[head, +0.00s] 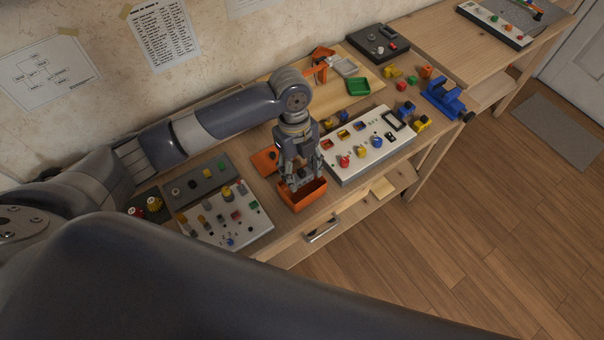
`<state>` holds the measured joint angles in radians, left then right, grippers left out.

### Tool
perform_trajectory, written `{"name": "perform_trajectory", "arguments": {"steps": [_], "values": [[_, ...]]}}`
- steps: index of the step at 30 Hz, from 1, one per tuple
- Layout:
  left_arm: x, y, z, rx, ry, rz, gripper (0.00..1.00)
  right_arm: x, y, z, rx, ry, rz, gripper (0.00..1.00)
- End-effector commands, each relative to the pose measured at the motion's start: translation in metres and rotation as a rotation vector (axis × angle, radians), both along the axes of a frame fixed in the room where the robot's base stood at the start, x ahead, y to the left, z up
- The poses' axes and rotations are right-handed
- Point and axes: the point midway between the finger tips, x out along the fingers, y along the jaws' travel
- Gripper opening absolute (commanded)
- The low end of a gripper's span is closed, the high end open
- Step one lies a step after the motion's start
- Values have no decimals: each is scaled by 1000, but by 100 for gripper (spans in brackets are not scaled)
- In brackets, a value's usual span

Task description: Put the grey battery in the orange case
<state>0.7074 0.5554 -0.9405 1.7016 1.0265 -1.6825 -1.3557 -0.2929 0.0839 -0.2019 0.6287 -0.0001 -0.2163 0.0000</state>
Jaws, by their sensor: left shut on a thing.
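The orange case (313,199) is an open box near the front edge of the workbench. A flat orange piece (264,161), perhaps its lid, lies just behind it to the left. My left gripper (303,185) points down over the case, with its fingertips at or just inside the opening. It is shut on a small greyish thing, mostly hidden by the fingers, which looks like the grey battery. I cannot tell whether it touches the case floor. My right gripper is out of view.
A white panel (372,160) with coloured knobs stands close right of the case. Another white panel (256,225) with coloured parts lies to the left.

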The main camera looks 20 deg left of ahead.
Motion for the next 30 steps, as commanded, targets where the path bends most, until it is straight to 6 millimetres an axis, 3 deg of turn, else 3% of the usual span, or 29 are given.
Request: {"name": "perform_trajectory", "arguments": {"steps": [5,12,17,30], "values": [[3,-1,-7,3,3,1,24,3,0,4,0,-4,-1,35],[2,-1,-35,1,1,0,24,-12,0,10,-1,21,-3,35],[3,-1,-36,0,-2,-1,24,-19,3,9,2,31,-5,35],[2,-1,-48,1,0,1,24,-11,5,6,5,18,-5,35]]}}
